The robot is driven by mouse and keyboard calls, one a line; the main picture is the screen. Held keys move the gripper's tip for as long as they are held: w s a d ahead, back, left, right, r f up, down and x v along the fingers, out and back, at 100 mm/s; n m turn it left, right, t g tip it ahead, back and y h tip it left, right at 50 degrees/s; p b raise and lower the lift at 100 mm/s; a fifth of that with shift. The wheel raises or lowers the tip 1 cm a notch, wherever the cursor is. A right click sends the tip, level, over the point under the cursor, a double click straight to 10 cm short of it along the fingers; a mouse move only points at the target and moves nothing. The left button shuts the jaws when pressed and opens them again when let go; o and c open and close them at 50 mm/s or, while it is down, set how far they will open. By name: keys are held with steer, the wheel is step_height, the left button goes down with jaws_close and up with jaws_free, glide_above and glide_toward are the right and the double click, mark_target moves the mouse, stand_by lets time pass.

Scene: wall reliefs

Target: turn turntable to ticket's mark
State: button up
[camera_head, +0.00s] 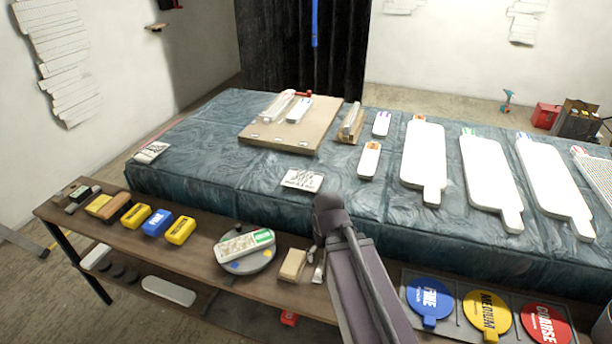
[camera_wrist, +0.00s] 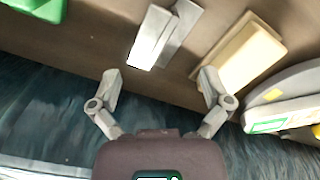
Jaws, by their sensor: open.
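The grey round turntable (camera_head: 247,269) stands on the brown bench, with blue and yellow marks on its top. A long white piece with a green-edged label (camera_head: 262,237) lies across it. In the wrist view the turntable (camera_wrist: 300,82) is at the right edge, partly cut off; the labelled white piece (camera_wrist: 290,112) and a yellow mark show there. My gripper (camera_wrist: 160,76) is open and empty, apart from the turntable, with a tan block between. In the head view my arm hides the fingers. Small cards lie on the blue table, one central (camera_head: 302,180); their print is unreadable.
The tan block (camera_head: 292,265) and silver tools (camera_wrist: 165,35) lie close to my gripper. Yellow and blue blocks (camera_head: 157,226) line the bench left of the turntable. Blue, yellow and red discs (camera_head: 429,297) lie to the right. The blue-covered table (camera_head: 215,140) runs behind.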

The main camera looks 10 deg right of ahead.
steer(key=c, duration=0.3)
steer(key=shift+w+a+r, duration=0.15)
steer(key=shift+w+r, duration=0.05)
steer(key=shift+c, duration=0.6)
steer(key=w+a+r+n+p, duration=0.3)
steer(key=w+a+r+p, duration=0.45)
steer(key=w+a, duration=0.25)
step_height(320, 180, up, 5)
steer(key=n+p, duration=0.4)
steer(key=p, duration=0.2)
glide_above(238, 225)
steer(key=shift+d+r+y, duration=0.1)
steer(key=shift+d+y, duration=0.15)
steer(key=shift+y, duration=0.05)
steer(key=shift+b, duration=0.35)
steer(key=f+b, duration=1.3)
steer(key=shift+s+a+f, duration=0.1)
steer(key=shift+a+f, duration=0.15)
steer(key=shift+f, duration=0.15)
